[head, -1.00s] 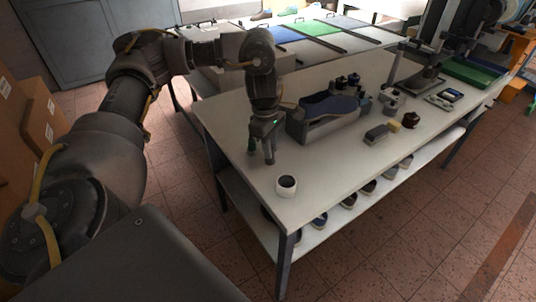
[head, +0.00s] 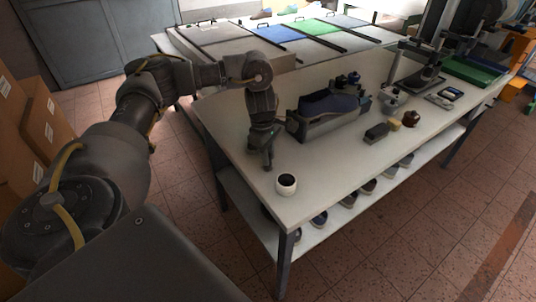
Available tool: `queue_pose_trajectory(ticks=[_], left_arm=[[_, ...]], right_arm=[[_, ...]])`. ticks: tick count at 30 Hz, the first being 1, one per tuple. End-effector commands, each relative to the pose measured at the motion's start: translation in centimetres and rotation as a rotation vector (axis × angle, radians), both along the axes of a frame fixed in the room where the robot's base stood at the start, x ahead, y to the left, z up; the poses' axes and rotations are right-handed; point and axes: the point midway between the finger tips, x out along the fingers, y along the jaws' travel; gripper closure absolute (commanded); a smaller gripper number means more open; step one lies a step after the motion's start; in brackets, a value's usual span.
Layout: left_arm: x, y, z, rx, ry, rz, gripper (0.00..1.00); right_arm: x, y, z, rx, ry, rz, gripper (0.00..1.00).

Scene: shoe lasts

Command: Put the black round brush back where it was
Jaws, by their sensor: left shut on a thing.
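My left gripper (head: 266,158) points down over the near left part of the white bench (head: 336,165), behind the white cup. It is shut on a small dark thing, mostly hidden by the fingers; I take it to be the black round brush, but its shape is too small and dark to make out. The gripper is close to the bench top; whether the held thing touches it I cannot tell. The white cup (head: 287,189) with a dark inside stands upright near the bench's near corner, apart from the gripper. My right gripper is not in view.
A dark blue shoe last (head: 328,104) lies on a grey holder (head: 327,127) right of the gripper. A dark block (head: 377,132), a yellow sponge (head: 395,125) and a brown round thing (head: 410,119) stand farther right. The bench front is clear right of the cup.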

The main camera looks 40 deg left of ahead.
Motion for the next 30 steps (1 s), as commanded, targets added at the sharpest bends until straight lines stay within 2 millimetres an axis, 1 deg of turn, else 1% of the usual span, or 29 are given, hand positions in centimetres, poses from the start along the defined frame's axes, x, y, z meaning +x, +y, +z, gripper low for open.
queue_pose_trajectory(ticks=[5, 6, 10, 11, 18, 22, 26, 30], left_arm=[[0.0, 0.0, -0.5, 0.0, 0.001, 0.0, 1.0], [0.0, 0.0, -0.4, 0.0, 0.0, 0.0, 0.75], [0.0, 0.0, -0.3, 0.0, 0.0, 0.0, 0.58], [0.0, 0.0, -0.3, 0.0, 0.0, -0.001, 0.56], [0.0, 0.0, -0.3, 0.0, 0.0, -0.001, 0.56], [0.0, 0.0, 0.5, 0.0, -0.002, -0.001, 0.56], [0.1, 0.2, 2.4, 0.001, -0.005, -0.002, 0.56], [0.0, 0.6, 5.3, 0.001, -0.006, 0.0, 0.56]], right_arm=[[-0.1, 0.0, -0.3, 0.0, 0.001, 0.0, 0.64], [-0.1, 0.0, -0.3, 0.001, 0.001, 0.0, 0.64], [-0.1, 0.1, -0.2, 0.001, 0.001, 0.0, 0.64], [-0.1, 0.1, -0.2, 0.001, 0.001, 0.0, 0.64], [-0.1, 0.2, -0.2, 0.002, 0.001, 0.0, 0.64], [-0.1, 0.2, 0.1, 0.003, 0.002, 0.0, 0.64], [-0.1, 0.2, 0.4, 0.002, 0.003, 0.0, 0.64], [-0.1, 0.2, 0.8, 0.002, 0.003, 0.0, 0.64]])
